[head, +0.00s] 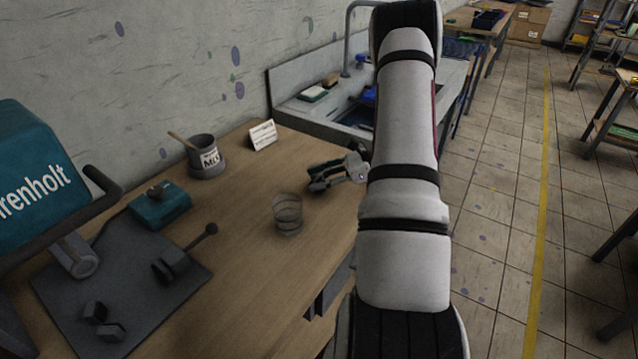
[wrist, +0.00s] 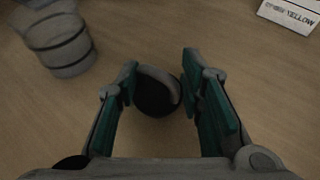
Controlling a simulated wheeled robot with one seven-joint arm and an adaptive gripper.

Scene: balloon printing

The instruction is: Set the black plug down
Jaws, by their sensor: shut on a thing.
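My gripper (head: 316,179) is low over the wooden table, right of a ringed clear cup. In the wrist view the teal-padded fingers (wrist: 161,82) are shut on the black plug (wrist: 156,97), a round dark piece with a grey rim. I cannot tell whether the plug touches the table. In the head view the plug cannot be made out from the dark fingers. The ringed cup (head: 288,214) stands upright, apart from my gripper; it also shows at upper left in the wrist view (wrist: 62,46).
A white card (head: 262,135) reading YELLOW in the wrist view (wrist: 288,12) stands behind. A grey mug with a stick (head: 206,158), a teal block (head: 160,206) and a dark mat (head: 62,284) with black parts are left. Bare table (head: 240,262) lies in front of the cup.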

